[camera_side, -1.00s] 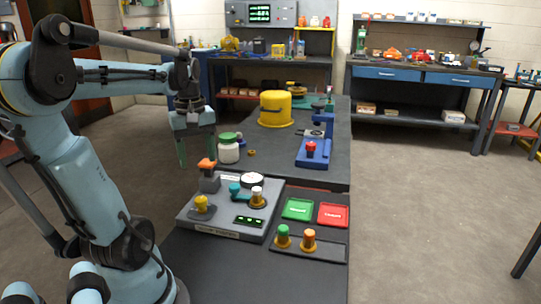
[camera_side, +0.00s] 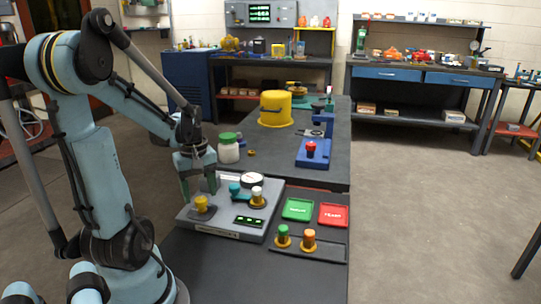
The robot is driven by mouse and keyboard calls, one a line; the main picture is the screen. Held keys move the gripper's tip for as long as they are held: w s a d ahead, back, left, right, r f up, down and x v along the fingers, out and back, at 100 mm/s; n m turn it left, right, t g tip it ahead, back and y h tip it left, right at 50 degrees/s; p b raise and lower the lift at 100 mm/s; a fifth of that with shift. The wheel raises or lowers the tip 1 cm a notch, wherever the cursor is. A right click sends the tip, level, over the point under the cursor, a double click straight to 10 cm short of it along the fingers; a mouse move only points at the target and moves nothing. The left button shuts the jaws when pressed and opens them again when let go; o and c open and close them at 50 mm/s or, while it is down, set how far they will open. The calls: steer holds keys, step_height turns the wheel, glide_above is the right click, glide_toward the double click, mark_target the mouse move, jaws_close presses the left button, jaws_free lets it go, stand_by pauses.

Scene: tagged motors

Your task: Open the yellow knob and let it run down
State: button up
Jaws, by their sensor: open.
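The yellow knob (camera_side: 201,202) stands upright at the front left of a grey test panel (camera_side: 205,226). My gripper (camera_side: 199,192) is pointed down just above and around the top of the knob, with its green fingers apart. I cannot tell whether a finger touches the knob. The orange-topped part behind the knob is hidden by my gripper.
A green tray (camera_side: 297,209) and a red tray (camera_side: 333,214) lie to the right. A green-topped motor (camera_side: 283,236) and an orange-topped motor (camera_side: 308,240) stand in front of them. Behind are a green-lidded jar (camera_side: 229,150) and a blue press (camera_side: 313,153).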

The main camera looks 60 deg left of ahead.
steer(key=shift+f, duration=0.85)
steer(key=c, duration=1)
steer(key=shift+c, duration=0.2)
